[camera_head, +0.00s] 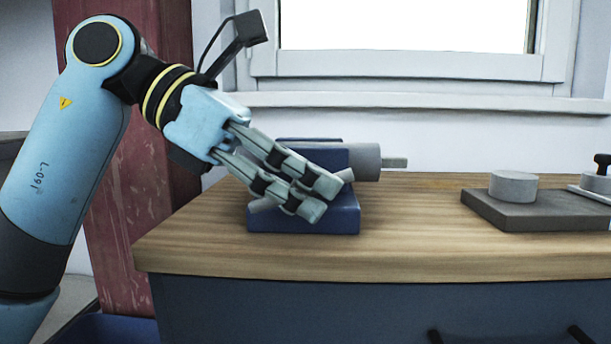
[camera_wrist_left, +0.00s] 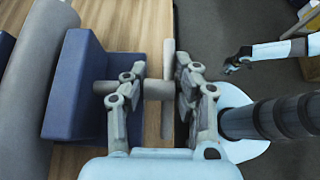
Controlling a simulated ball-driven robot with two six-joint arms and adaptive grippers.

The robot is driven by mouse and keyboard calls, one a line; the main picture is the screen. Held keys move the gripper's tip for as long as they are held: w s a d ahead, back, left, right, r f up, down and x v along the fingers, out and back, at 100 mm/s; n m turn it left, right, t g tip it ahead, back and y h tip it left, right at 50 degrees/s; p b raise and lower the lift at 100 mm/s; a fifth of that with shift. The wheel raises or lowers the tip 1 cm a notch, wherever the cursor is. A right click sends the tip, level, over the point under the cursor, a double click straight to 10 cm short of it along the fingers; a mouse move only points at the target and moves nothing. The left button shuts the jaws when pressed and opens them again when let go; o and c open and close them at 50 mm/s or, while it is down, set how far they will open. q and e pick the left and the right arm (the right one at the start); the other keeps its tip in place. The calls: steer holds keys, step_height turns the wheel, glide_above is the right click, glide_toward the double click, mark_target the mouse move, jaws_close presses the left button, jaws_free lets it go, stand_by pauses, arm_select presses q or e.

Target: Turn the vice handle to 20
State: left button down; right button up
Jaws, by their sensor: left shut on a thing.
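The vice (camera_head: 345,215) is dark blue with a grey cylinder and stands at the left part of the workbench in the head view. Its blue body (camera_wrist_left: 78,85) also shows at the left in the left wrist view. The vice handle (camera_head: 263,204) is a thin grey bar, tilted up to the right, partly hidden by my fingers. In the left wrist view the handle (camera_wrist_left: 167,110) crosses the end of a short grey screw. My left gripper (camera_head: 320,198) is shut on the handle, with fingers on both sides of it. My right gripper (camera_wrist_left: 238,61) shows small and away from the vice.
A dark plate (camera_head: 530,214) with a grey round block (camera_head: 513,186) lies on the right of the wooden workbench (camera_head: 420,235). The bench top between vice and plate is clear. A window (camera_head: 405,65) is behind. A reddish post (camera_head: 160,200) stands at the left.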

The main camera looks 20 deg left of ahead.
arm_select(q)
steer(key=shift+w, duration=0.1)
steer(key=c, duration=1)
jaws_free()
steer(key=v, duration=1.2)
